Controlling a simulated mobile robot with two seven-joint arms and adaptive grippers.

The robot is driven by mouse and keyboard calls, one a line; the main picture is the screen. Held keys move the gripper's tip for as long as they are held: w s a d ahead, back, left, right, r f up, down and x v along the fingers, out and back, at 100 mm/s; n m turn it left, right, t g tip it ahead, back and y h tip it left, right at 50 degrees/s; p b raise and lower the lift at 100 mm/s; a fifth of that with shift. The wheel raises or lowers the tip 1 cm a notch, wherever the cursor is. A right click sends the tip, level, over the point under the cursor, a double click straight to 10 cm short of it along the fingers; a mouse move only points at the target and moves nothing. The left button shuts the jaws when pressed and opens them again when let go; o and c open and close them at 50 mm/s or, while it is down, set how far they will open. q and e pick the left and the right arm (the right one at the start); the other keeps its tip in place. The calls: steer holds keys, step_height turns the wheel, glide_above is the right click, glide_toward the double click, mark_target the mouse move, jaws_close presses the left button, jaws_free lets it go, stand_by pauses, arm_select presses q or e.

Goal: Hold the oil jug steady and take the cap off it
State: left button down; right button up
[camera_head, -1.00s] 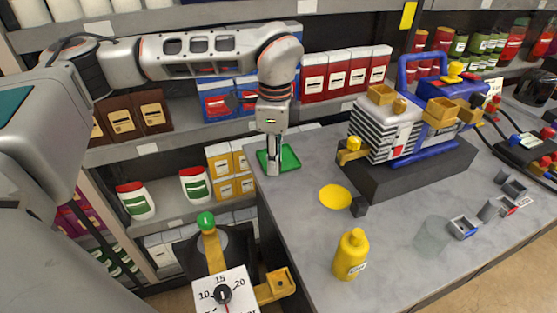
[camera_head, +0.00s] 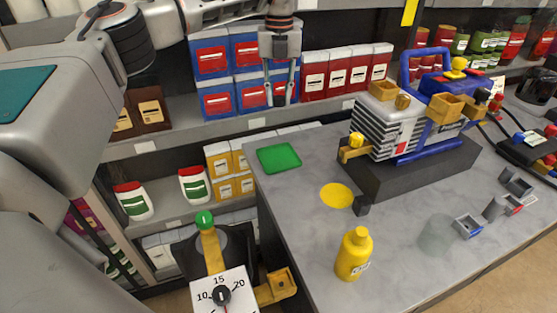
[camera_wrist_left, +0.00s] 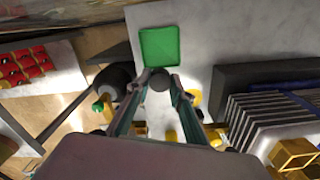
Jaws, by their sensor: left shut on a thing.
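The yellow oil jug (camera_head: 353,256) stands upright on the grey worktop in the head view, with a yellow top (camera_head: 359,235). Nothing touches it. My left gripper (camera_head: 280,102) is raised well above the worktop, behind and to the left of the jug, in front of the blue boxes. In the left wrist view my left gripper (camera_wrist_left: 159,78) is shut on a small dark round thing (camera_wrist_left: 158,81); I cannot tell what it is. My right gripper is not in view.
A green tray (camera_head: 279,158) lies empty at the worktop's back left corner. A yellow disc (camera_head: 336,195) lies near the dark pump base (camera_head: 410,172). The pump (camera_head: 395,133) stands behind. Grey holders (camera_head: 466,227) are at the right. A dial (camera_head: 221,296) stands left of the worktop.

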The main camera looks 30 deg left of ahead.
mark_target(278, 159)
arm_select(q)
steer(key=shift+w+a+r+m, duration=0.1)
steer(key=shift+w+a+m, duration=0.05)
steer(key=shift+m, duration=0.15)
step_height(278, 159, down, 20)
steer(key=shift+r+b, duration=0.1)
steer(key=shift+b, duration=0.35)
steer(key=c, duration=1.8)
jaws_free()
steer(key=shift+w, duration=0.1)
step_height(278, 159, up, 12)
